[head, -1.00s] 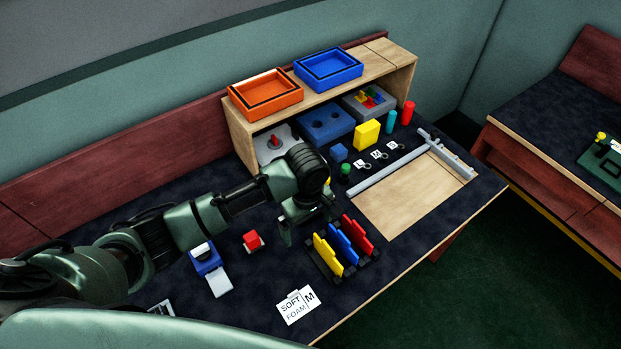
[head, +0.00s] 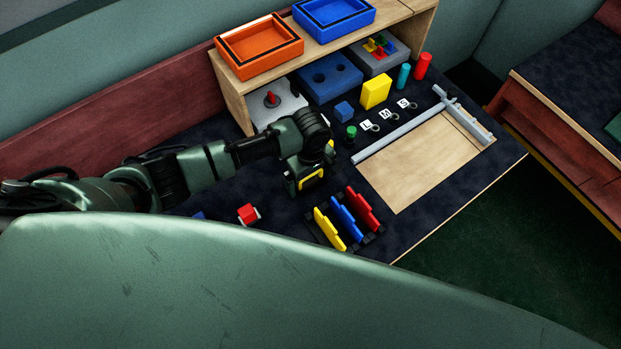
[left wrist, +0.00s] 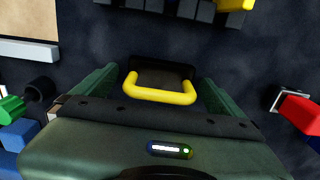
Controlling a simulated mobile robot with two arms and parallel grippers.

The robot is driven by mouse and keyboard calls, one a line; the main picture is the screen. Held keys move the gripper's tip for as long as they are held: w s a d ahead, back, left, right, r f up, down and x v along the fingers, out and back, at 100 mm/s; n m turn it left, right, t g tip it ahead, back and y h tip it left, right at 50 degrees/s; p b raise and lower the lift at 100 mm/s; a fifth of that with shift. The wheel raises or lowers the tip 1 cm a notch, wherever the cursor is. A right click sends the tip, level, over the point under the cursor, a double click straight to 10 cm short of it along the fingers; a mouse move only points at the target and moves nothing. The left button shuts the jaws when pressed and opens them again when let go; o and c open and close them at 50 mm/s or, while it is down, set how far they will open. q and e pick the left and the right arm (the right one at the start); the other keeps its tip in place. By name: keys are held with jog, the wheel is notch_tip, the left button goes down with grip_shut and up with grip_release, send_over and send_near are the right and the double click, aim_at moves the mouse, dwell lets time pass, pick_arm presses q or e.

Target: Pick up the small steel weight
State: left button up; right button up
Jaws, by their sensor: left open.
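Small grey round pieces stand beside tags marked L, M and S in the head view. The one by the S tag (head: 412,105) may be the small steel weight, but it is too small to be sure. My left gripper (head: 307,181) is down near the table, left of these and behind the coloured rack. It is open. In the left wrist view, its fingers (left wrist: 160,82) stand on either side of a dark piece with a yellow handle (left wrist: 160,95). Whether they touch it I cannot tell. My right gripper is not in view.
The rack of yellow, blue and red pieces (head: 345,219) is in front of my left gripper. A red block (head: 247,213) lies to its left and a green-topped piece (head: 351,131) to its right. A wooden panel with grey rails (head: 420,172) is further right. Shelf bins stand behind.

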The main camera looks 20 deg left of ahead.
pick_arm(q)
jog(key=shift+f, duration=0.25)
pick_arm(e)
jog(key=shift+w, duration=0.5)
pick_arm(q)
jog(key=c, duration=1.9)
jog(key=shift+r, duration=0.1)
jog(key=shift+c, duration=1.1)
jog(key=shift+w, duration=0.1)
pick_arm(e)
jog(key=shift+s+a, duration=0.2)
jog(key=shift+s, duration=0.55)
